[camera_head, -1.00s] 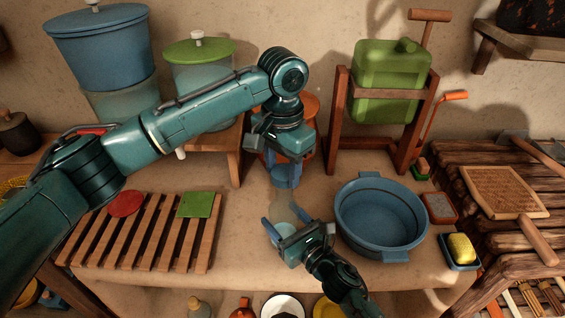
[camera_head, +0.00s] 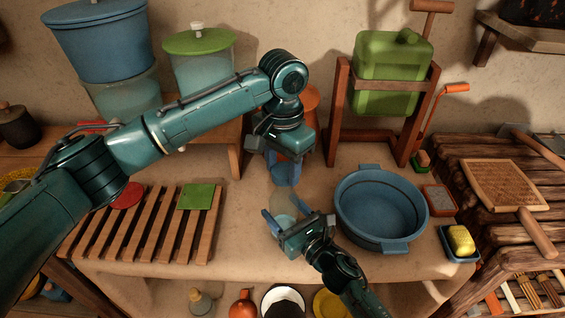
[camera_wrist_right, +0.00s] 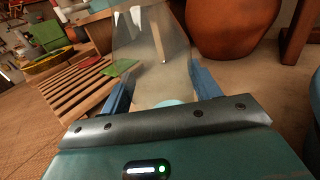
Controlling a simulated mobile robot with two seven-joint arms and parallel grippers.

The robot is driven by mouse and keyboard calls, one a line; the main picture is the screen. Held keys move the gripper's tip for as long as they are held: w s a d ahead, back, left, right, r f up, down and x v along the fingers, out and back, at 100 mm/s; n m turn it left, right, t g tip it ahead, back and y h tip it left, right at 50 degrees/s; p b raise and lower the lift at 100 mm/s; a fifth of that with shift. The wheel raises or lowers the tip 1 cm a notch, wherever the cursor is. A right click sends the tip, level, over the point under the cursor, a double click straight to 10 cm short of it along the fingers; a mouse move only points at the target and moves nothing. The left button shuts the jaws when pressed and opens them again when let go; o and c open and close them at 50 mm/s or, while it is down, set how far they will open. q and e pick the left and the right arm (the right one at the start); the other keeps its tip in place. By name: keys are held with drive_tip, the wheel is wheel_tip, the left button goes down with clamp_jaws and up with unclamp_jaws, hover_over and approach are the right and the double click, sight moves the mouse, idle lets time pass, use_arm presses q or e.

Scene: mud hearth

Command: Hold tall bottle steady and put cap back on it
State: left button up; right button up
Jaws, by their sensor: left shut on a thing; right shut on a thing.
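The tall bottle (camera_head: 283,203) is clear, pale glass or plastic and stands near the middle of the table. My right gripper (camera_head: 284,218) is shut on it from the front, its blue fingers on either side. The right wrist view shows the bottle (camera_wrist_right: 152,60) large and see-through between those fingers, roughly upright. My left gripper (camera_head: 285,178) points down just above the bottle's top, close to it. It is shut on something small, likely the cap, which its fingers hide. I cannot tell whether this touches the bottle's mouth.
A blue basin (camera_head: 345,215) stands right of the bottle. A slatted wooden rack (camera_head: 165,235) with a green square (camera_head: 196,196) and a red disc (camera_head: 126,195) lies left. A green container (camera_head: 392,75) in a wooden stand and an orange-brown pot (camera_wrist_right: 235,25) are behind.

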use_arm(q)
drive_tip(key=shift+f, duration=0.55)
